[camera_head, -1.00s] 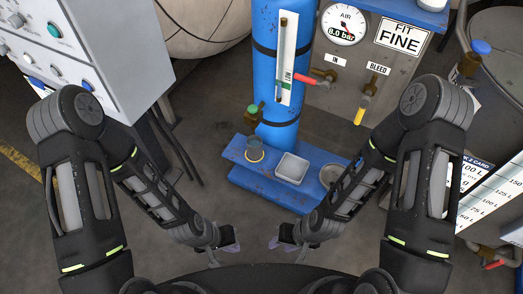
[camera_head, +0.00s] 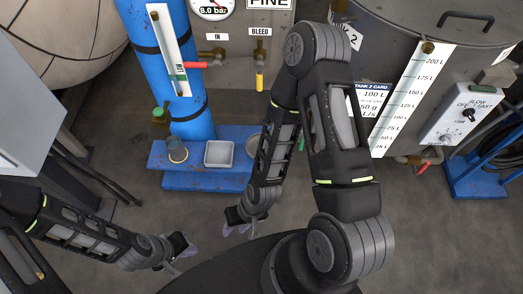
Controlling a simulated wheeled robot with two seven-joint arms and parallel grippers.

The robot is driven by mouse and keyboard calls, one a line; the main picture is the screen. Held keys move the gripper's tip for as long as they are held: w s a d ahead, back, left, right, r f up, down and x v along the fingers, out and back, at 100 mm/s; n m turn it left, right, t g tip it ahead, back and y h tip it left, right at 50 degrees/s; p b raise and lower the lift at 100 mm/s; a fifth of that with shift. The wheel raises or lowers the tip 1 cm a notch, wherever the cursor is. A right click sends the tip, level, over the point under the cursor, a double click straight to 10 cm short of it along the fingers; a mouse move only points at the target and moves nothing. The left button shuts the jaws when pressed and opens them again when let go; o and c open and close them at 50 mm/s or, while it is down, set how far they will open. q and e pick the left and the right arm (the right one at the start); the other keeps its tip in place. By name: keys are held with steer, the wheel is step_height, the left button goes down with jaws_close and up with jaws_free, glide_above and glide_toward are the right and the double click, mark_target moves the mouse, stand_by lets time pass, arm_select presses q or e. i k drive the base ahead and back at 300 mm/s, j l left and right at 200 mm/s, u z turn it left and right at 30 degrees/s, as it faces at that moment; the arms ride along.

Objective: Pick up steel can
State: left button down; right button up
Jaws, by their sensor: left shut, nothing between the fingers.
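A round grey metal container (camera_head: 253,146), which looks like the steel can, stands at the right end of the low blue platform (camera_head: 190,182). My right arm partly hides it. A small cup-like vessel (camera_head: 177,150) stands at the platform's left, with a pale square tray (camera_head: 219,153) between them. My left gripper (camera_head: 183,256) is shut and empty, low in the picture and apart from the platform. My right gripper (camera_head: 232,226) is below the platform in the picture, apart from the container. Its fingers are too small to judge.
A blue cylinder (camera_head: 180,70) rises behind the platform, beside a panel with a gauge (camera_head: 212,5) and valves. A large grey tank (camera_head: 420,50) and a control box (camera_head: 462,112) stand at the right. A grey cabinet (camera_head: 25,110) is at the left. Bare floor (camera_head: 440,230) lies at lower right.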

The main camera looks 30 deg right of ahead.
mark_target(175, 149)
steer(key=j+u, duration=0.45)
steer(key=i+j+u, duration=0.15)
steer(key=j+u, duration=0.25)
